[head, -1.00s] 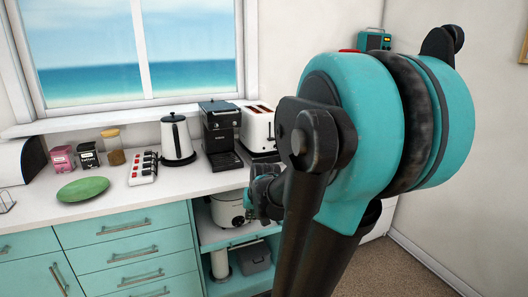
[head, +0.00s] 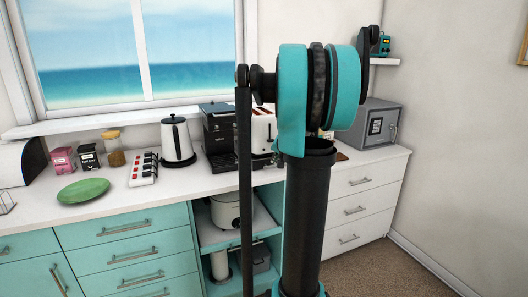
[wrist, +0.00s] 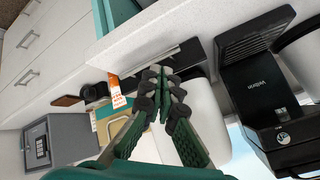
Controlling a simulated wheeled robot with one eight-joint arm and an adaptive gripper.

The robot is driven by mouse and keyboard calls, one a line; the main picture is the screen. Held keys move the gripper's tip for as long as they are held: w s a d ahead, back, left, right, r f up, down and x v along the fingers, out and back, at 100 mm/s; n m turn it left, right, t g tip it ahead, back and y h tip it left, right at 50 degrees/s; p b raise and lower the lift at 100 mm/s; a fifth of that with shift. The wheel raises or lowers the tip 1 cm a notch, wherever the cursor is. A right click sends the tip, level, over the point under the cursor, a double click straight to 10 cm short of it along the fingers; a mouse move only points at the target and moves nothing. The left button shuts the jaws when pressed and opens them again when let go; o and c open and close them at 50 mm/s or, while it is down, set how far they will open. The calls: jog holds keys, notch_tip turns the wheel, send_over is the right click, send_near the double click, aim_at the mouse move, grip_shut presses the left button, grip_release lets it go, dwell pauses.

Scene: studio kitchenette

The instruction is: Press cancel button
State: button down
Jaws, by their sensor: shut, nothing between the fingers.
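A white toaster (head: 262,128) with browned bread in its top slots stands on the counter, partly hidden behind my arm in the head view. In the wrist view its white body (wrist: 207,122) shows behind and right of the fingers, with a dark strip along its counter end. My gripper (wrist: 160,76) is shut and empty, its fingertips together in front of the toaster's side. I cannot tell whether they touch it. The cancel button cannot be made out; the fingers cover part of the toaster.
A black coffee machine (head: 219,130) stands left of the toaster, with a kettle (head: 177,140) and a power strip (head: 144,169) farther left. A grey safe (head: 374,125) stands to the right. An orange-and-white packet (wrist: 116,91) is close beside the fingers in the wrist view.

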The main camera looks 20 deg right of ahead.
aim_at(266, 150)
dwell(0.3)
jog(key=shift+w+a, duration=0.15)
jog(key=shift+w, duration=4.3)
jog(key=shift+w, duration=0.2)
jog(key=shift+w, duration=0.2)
jog(key=shift+w, duration=0.35)
jog(key=shift+s, duration=0.75)
jog(key=shift+s, duration=0.15)
